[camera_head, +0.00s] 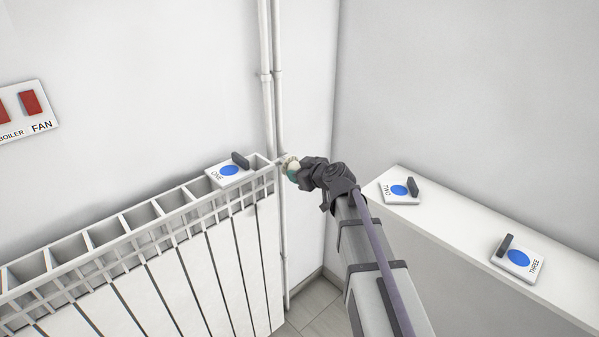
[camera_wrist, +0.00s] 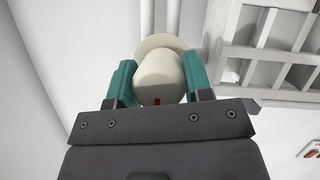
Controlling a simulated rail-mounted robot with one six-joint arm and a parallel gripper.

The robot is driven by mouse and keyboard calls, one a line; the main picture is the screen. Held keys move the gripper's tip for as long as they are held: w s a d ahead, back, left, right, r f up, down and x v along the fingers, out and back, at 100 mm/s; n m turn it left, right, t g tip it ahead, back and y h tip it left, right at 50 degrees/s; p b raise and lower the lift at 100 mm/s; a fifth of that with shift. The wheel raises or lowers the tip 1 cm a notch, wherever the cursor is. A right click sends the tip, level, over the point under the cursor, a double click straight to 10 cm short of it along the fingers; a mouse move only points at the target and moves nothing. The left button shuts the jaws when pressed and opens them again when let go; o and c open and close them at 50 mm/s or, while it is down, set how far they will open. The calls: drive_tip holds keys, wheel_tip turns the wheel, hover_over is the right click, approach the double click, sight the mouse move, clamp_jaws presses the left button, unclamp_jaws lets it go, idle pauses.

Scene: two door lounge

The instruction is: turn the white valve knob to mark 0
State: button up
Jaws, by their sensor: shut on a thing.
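The white valve knob (camera_wrist: 160,78) shows large in the wrist view, with a small red mark on its near edge. My gripper (camera_wrist: 160,82) has its two green fingers on either side of the knob, shut on it. In the head view, the knob (camera_head: 291,163) sits by the radiator's right end, next to the vertical pipes, mostly covered by my gripper (camera_head: 290,170). No numbers of the dial can be read in either view, so I cannot tell which mark the red line faces.
A white radiator (camera_head: 190,270) fills the left side. A plate ONE (camera_head: 229,170) lies on it. Plates TWO (camera_head: 399,190) and THREE (camera_head: 518,258) lie on the white ledge (camera_head: 450,224) at right. Vertical pipes (camera_head: 271,85) run behind the knob. Red switches (camera_head: 30,103) are on the left wall.

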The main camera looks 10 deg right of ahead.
drive_tip(key=shift+c, duration=1.2)
drive_tip(key=m+g+y, duration=0.1)
drive_tip(key=m, duration=0.1)
drive_tip(key=shift+m+y, duration=0.3)
drive_tip(key=m+y, duration=0.1)
drive_tip(key=m, duration=0.1)
drive_tip(key=shift+f+m+g+y+b, duration=0.15)
drive_tip(key=shift+m+g+y+b, duration=0.15)
drive_tip(key=shift+b, duration=0.1)
drive_tip(key=m+y+b, duration=0.2)
drive_tip(key=m, duration=0.1)
drive_tip(key=shift+m+g, duration=0.3)
drive_tip(key=shift+m+y+b, duration=0.4)
drive_tip(key=shift+m+y, duration=0.2)
drive_tip(key=shift+m, duration=0.2)
